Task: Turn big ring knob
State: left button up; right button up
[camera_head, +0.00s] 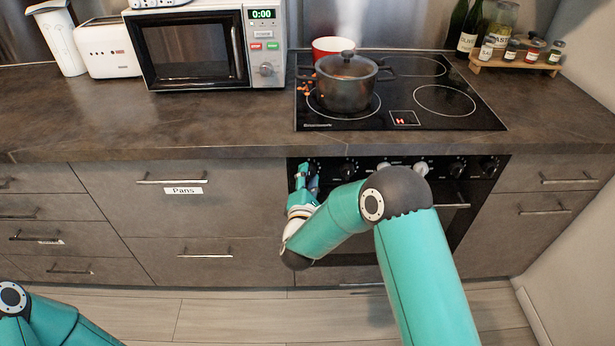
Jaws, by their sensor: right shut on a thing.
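A row of control knobs runs along the black oven panel under the countertop. My right gripper (307,176) is at the left end of this panel, shut on the leftmost knob. Its fingers hide most of that knob, so I cannot see which way it points. The knob beside it (348,169) and a lighter knob (421,168) stand free. I cannot read the knob markings or tell which is the big ring knob. My left gripper is out of view; only part of my left arm shows at the lower left.
A dark lidded pot (346,88) stands on the black cooktop (475,115) above the panel. My right forearm covers part of the oven. A microwave (195,48) stands at the left on the counter, and a spice rack (515,64) at the back right.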

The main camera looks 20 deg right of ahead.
jog(key=shift+a+f, duration=0.25)
jog(key=shift+f, duration=0.05)
jog(key=o, duration=1.1)
jog(key=shift+o, duration=0.2)
jog(key=shift+d+r, duration=0.1)
jog(key=v, duration=1.2)
jog(key=shift+d, duration=0.1)
